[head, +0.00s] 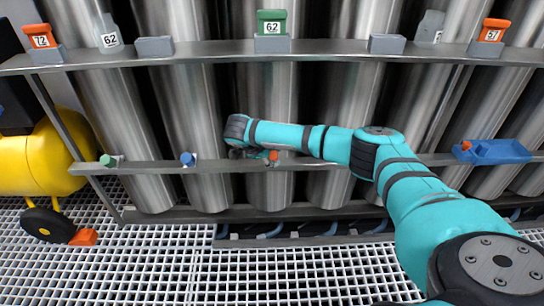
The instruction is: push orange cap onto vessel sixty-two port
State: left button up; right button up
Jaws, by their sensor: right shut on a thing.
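Vessel sixty-two is a tall steel cylinder (268,187) in the middle of the row, below a green block tag reading 62 (272,23). An orange cap (273,155) shows small at the lower rail in front of this vessel. My right gripper (263,154) is beside the cap at its left and is shut on it, partly hidden under my teal arm. The port is hidden around the cap, so I cannot tell whether the cap touches it. My left gripper is out of view.
A green cap (107,160) and a blue cap (187,158) sit along the lower rail (145,167) to the left. A blue tray (497,151) with a small orange piece (466,146) is at the right. A grey tag (110,38) also reads 62. A yellow tank (45,158) stands left.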

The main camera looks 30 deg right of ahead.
jog(key=shift+f, duration=0.2)
jog(key=o, duration=1.1)
jog(key=shift+r, duration=0.1)
jog(key=v, duration=1.1)
jog(key=shift+a+r, duration=0.25)
jog(key=shift+r, duration=0.05)
